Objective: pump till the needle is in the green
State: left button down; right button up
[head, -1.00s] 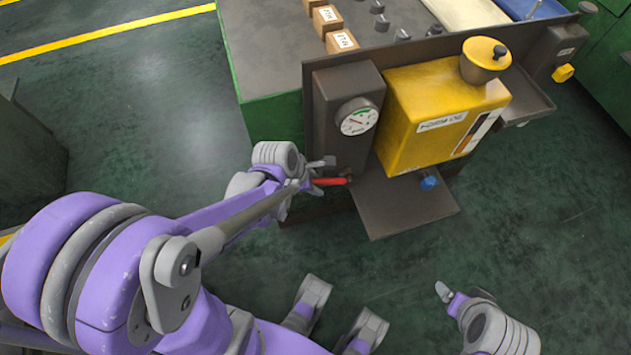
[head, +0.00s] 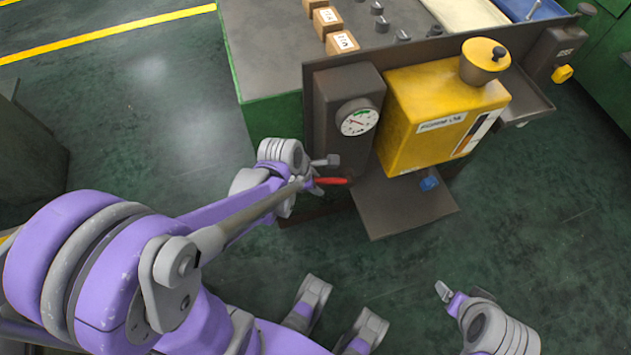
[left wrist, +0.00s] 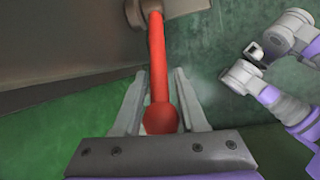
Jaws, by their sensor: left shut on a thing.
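The pump lever (head: 333,181) is a red rod sticking out left from the machine's front, below the gauge. In the left wrist view the red lever (left wrist: 158,60) runs from a round pivot to a ball end. My left gripper (head: 316,182) is shut on the lever, its fingers on either side of the ball end. The round white gauge (head: 357,118) sits on a dark housing above the lever. It has a green arc near the top; the needle is too small to place surely. My right gripper (head: 443,291) hangs empty at lower right, its opening unclear.
A yellow oil tank (head: 437,115) with a knobbed cap stands right of the gauge. A dark drip plate (head: 405,205) juts out below it, beside a blue knob (head: 429,183). Wooden blocks (head: 341,43) stand on the machine top. The green floor at right is clear.

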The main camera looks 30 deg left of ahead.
pick_arm(q)
jog(key=shift+w+d+r+g+y, duration=0.2)
jog(key=shift+d+r+g+y, duration=0.1)
jog(key=shift+r, duration=0.2)
jog(key=shift+w+r+g+y+p, duration=0.25)
jog(key=shift+r+g+y+p, duration=0.25)
jog(key=shift+g+p, duration=0.1)
jog(key=c, duration=0.8)
grip_release()
jog(key=shift+d, duration=0.1)
jog(key=shift+o, duration=0.2)
notch_tip(320, 180, up, 10)
jog(key=s+p, duration=0.2)
jog(key=shift+r+p, duration=0.25)
jog(key=shift+p, duration=0.15)
jog(key=shift+s, duration=0.1)
